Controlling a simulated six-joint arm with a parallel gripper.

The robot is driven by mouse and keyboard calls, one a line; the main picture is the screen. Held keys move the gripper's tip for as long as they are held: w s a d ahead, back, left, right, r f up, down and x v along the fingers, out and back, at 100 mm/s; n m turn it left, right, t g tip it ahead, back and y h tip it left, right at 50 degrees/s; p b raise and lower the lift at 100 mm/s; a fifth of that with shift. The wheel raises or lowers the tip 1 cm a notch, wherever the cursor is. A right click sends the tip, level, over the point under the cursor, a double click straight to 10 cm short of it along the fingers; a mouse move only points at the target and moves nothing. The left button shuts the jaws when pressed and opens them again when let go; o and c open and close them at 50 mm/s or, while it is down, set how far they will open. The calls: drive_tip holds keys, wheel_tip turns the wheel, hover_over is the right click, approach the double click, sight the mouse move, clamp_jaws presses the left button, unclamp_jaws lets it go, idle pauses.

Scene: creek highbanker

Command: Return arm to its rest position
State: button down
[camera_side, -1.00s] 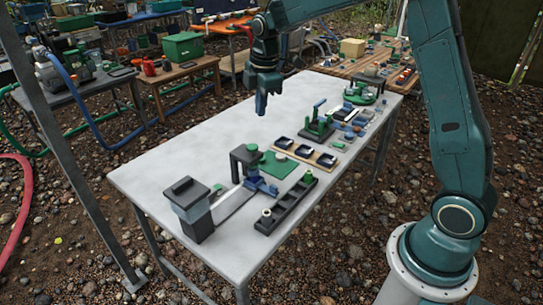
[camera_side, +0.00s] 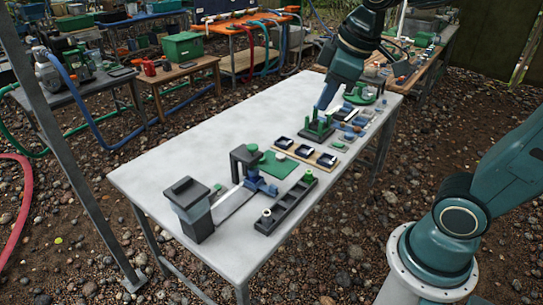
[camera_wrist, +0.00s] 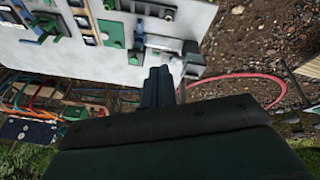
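My arm reaches in from the right in the side view, and its forearm passes partly out of the top of the picture. My gripper (camera_side: 321,104) points down over the far half of the grey table (camera_side: 220,130). Its blue fingers overlap the green fixture (camera_side: 317,130) in the picture; whether they touch it cannot be told. In the wrist view my gripper (camera_wrist: 158,72) shows its two fingers side by side with no clear gap and nothing held between them.
A dark box-shaped station (camera_side: 190,212) stands at the table's near end. A black slotted rack (camera_side: 286,208), a tray with dark square cups (camera_side: 306,152) and a green mat (camera_side: 277,165) lie along the right side. The table's left side is bare.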

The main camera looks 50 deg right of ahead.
drive_tip(key=s+a+f+m+t, duration=0.1)
drive_tip(key=s+m, duration=0.3)
drive_tip(key=s, duration=0.6)
drive_tip(key=shift+a+f+m, duration=0.15)
drive_tip(key=shift+f+m, duration=0.15)
drive_tip(key=shift+f, duration=0.4)
